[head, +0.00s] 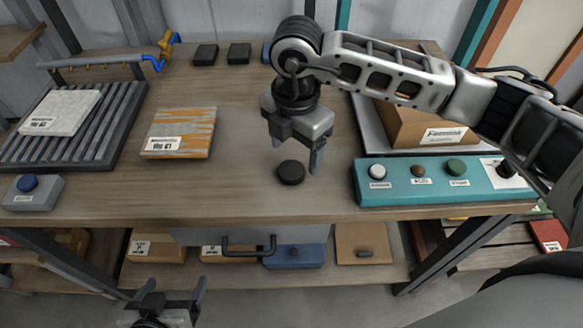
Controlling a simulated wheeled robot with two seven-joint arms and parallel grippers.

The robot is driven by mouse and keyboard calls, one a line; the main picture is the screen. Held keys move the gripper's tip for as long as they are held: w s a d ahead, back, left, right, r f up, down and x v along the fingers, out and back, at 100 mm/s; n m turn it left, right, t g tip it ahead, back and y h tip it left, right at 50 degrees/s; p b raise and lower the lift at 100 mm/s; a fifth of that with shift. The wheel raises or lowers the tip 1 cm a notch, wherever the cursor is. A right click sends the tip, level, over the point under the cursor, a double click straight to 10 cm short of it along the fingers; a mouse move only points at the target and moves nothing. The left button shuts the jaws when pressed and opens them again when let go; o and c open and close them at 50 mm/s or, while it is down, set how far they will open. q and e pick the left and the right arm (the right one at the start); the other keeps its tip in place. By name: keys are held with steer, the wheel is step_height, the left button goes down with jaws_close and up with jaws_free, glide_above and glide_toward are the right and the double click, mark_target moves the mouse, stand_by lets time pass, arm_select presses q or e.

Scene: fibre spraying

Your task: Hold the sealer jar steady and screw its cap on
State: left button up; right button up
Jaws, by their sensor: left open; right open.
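A small dark round piece (291,173), which looks like the cap, lies on the workbench near its front middle. My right gripper (294,153) points down just above and behind it, with its fingers apart and nothing seen between them. I cannot tell whether the dark piece sits on a jar or lies flat by itself; no separate jar is clearly recognisable. My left gripper (174,290) is open and empty at the bottom left, in front of the bench and lower than its top. Its lower part is cut off by the picture edge.
A labelled wood-grain panel (181,133) lies left of the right gripper. A ribbed rack (115,145) with a pale slab (60,112) is further left. A teal console (440,194) with round knobs stands at right, before a cardboard box (427,128). Bench between panel and console is mostly clear.

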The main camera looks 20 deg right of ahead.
mark_target(292, 169)
steer(key=shift+w+a+f+p, duration=0.15)
steer(key=shift+f+p, duration=0.15)
steer(key=shift+f, duration=1.05)
steer(key=shift+w+a+f+p, duration=0.1)
steer(key=shift+f+p, duration=0.15)
steer(key=shift+f, duration=1.05)
steer(key=c, duration=1)
